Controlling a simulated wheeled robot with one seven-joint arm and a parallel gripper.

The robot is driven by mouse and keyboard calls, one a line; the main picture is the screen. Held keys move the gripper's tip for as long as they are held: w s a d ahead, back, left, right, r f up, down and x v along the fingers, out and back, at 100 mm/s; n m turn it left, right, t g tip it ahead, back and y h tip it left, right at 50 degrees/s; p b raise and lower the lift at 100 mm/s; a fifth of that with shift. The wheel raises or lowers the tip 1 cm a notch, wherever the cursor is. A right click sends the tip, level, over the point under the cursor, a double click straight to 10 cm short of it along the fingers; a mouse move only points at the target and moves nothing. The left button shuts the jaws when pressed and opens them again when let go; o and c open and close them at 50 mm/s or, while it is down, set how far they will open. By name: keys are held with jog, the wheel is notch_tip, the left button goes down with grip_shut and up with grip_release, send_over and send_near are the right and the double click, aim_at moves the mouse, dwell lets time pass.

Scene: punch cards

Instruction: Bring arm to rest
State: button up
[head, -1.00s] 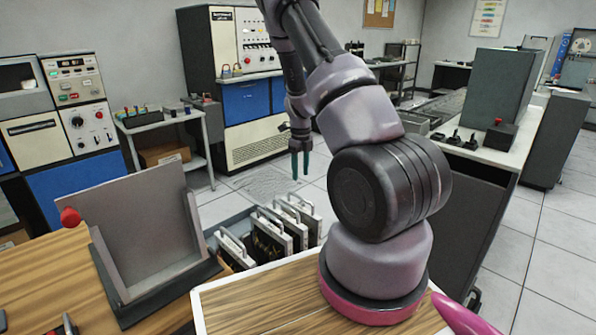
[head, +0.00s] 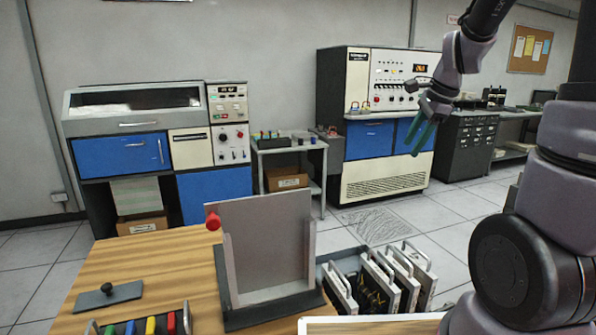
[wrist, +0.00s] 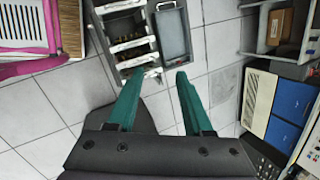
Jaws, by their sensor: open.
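My gripper (head: 424,134) has two green fingers. In the head view it hangs in the air at the upper right, in front of the white and blue cabinet, with its fingers pointing down. In the wrist view my gripper (wrist: 160,85) shows its fingers apart with nothing between them. Beyond the fingertips lie the floor and a grey bin (wrist: 172,42) beside several white-handled card units (wrist: 128,45). My arm rises along the right side of the head view.
A wooden table (head: 150,262) holds an upright grey panel stand (head: 268,245) with a red knob (head: 213,222). Several handled card units (head: 385,278) stand right of it. A blue-fronted cabinet (head: 372,137) and a side table (head: 290,150) stand behind. Open tiled floor lies between.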

jog(key=s+a+r+n+t, duration=0.1)
jog(key=s+a+r+n, duration=0.1)
jog(key=s+r+n, duration=0.3)
jog(key=s+a+r+n+t, duration=0.2)
jog(key=s+r+n, duration=0.3)
jog(key=s, duration=0.8)
jog(key=n, duration=0.3)
jog(key=shift+a+h, duration=0.3)
jog(key=shift+w+r, duration=0.1)
